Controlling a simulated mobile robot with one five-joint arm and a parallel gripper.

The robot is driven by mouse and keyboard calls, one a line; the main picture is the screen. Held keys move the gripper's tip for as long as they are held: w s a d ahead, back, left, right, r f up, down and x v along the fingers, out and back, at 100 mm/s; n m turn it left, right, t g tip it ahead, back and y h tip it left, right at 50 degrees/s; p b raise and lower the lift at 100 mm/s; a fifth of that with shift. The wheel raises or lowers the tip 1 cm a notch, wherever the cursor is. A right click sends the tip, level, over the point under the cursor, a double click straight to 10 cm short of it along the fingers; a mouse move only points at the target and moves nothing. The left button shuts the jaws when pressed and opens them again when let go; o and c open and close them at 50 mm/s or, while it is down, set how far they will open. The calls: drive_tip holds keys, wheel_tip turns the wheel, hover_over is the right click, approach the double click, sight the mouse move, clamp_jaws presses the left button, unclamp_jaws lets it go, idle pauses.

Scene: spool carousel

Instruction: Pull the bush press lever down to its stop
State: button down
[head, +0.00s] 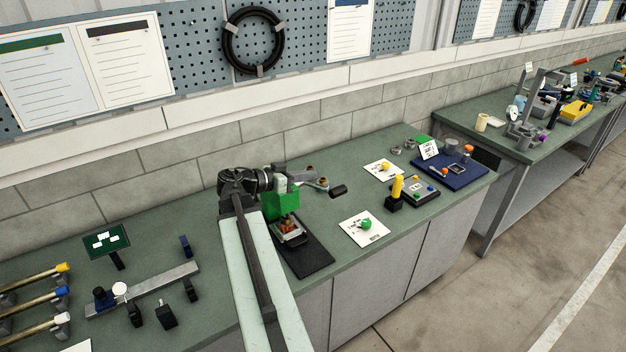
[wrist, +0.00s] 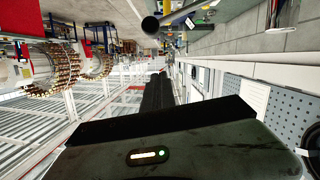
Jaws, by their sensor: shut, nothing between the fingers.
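The bush press (head: 283,203) is a green block on a dark base plate on the bench, partly hidden behind my arm. Its lever seems to be the bar ending in a black grip (head: 338,191), pointing right of the press in the head view. In the wrist view a dark round grip (wrist: 150,26) on a metal bar shows at the top, apart from my fingers. My gripper (wrist: 157,90) is shut and empty, its dark fingers together. In the head view my wrist is at the press's upper left; the fingertips are hard to make out there.
White cards with a green knob (head: 366,225) and a yellow knob (head: 385,167) lie right of the press. A yellow-topped post (head: 397,189) and a blue tray (head: 472,174) stand beyond. A metal bar fixture (head: 150,288) is on the left. The wall runs close behind.

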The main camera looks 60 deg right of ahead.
drive_tip(key=b+x, duration=0.1)
drive_tip(key=x, duration=0.7)
drive_tip(key=shift+f+b, duration=0.15)
drive_tip(key=shift+b, duration=0.2)
drive_tip(key=f+b, duration=0.3)
drive_tip(key=shift+s+a, duration=0.1)
drive_tip(key=shift+s, duration=0.15)
drive_tip(key=shift+s+a+f+b, duration=0.1)
drive_tip(key=shift+f+b, duration=0.25)
